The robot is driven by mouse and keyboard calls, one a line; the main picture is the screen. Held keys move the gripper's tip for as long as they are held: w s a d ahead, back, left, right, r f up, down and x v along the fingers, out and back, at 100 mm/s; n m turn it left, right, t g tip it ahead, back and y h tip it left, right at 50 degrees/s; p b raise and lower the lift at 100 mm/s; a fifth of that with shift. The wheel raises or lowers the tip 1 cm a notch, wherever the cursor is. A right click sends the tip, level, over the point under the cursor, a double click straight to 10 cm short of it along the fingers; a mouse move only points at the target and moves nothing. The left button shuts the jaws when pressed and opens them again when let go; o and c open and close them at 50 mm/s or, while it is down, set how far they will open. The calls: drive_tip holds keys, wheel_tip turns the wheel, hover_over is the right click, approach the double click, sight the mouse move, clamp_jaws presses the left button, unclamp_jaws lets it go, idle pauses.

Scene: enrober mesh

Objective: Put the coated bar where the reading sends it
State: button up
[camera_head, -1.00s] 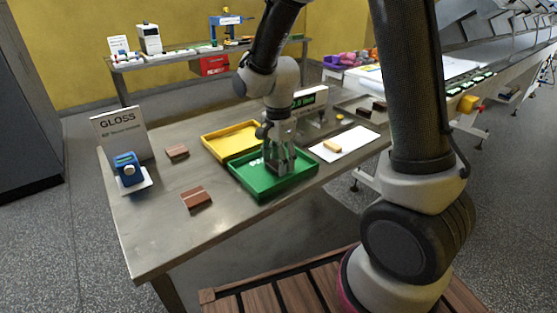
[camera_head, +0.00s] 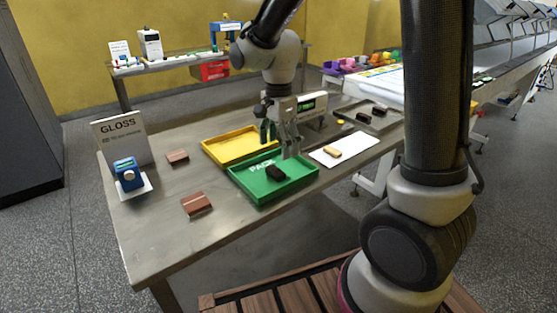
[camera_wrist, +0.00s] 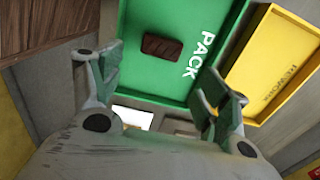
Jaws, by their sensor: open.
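A dark coated bar (camera_head: 275,173) lies in the green tray (camera_head: 262,198) marked PACK; the bar also shows in the wrist view (camera_wrist: 163,47), flat on the tray floor and apart from the walls. My gripper (camera_head: 280,150) is open and empty above the back of the green tray, clear of the bar. In the wrist view its fingers (camera_wrist: 160,85) are spread wide with nothing between them. A yellow tray (camera_head: 215,153) stands behind the green one; its lettering looks like REWORK in the wrist view (camera_wrist: 262,62). A display unit (camera_head: 312,104) with a small green screen stands behind my gripper.
A GLOSS sign (camera_head: 122,140) and a blue meter (camera_head: 128,173) stand at the table's left. Two brown bars (camera_head: 197,203) (camera_head: 178,157) lie on the bare table. A white sheet (camera_head: 358,143) holds a light-coloured bar (camera_head: 332,152).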

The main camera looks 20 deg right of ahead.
drive_tip(key=s+d+r+n+t, duration=0.2)
drive_tip(key=s+d+r+n, duration=0.4)
drive_tip(key=r, duration=0.5)
drive_tip(key=s+d+r+n+t, duration=0.1)
drive_tip(key=s+d+n, duration=0.3)
drive_tip(key=s, duration=0.3)
drive_tip(key=s+d+r+n+t, duration=0.1)
drive_tip(key=s+d+n, duration=0.3)
drive_tip(key=s, duration=0.2)
drive_tip(key=shift+s, duration=0.4)
drive_tip(key=shift+r, duration=0.1)
